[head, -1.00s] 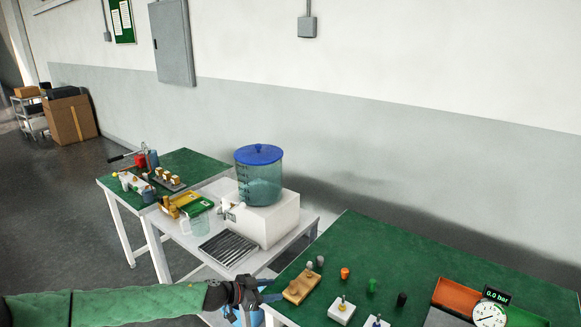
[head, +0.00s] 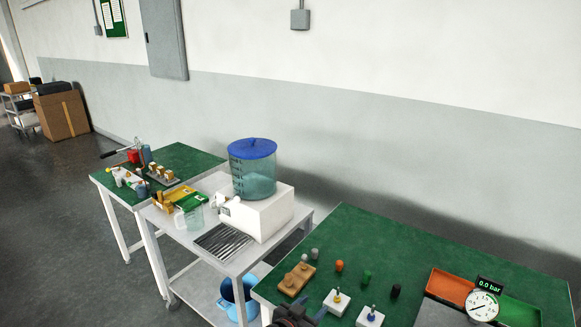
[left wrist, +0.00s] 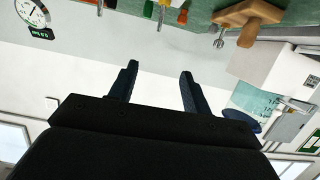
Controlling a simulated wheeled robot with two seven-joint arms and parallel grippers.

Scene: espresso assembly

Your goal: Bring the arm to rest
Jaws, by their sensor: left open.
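My left gripper (head: 306,318) shows at the bottom edge of the head view, at the front edge of the near green table (head: 420,258). In the left wrist view its two dark fingers (left wrist: 158,85) stand wide apart with nothing between them. The fingers are just in front of a wooden block (head: 297,280) and a white block with a yellow-and-blue piece (head: 337,302). The wooden block also shows in the left wrist view (left wrist: 250,14). My right gripper is in neither view.
The near table also holds an orange piece (head: 339,266), a black piece (head: 396,290), a gauge (head: 482,305), an orange tray (head: 452,285) and a green tray (head: 520,311).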

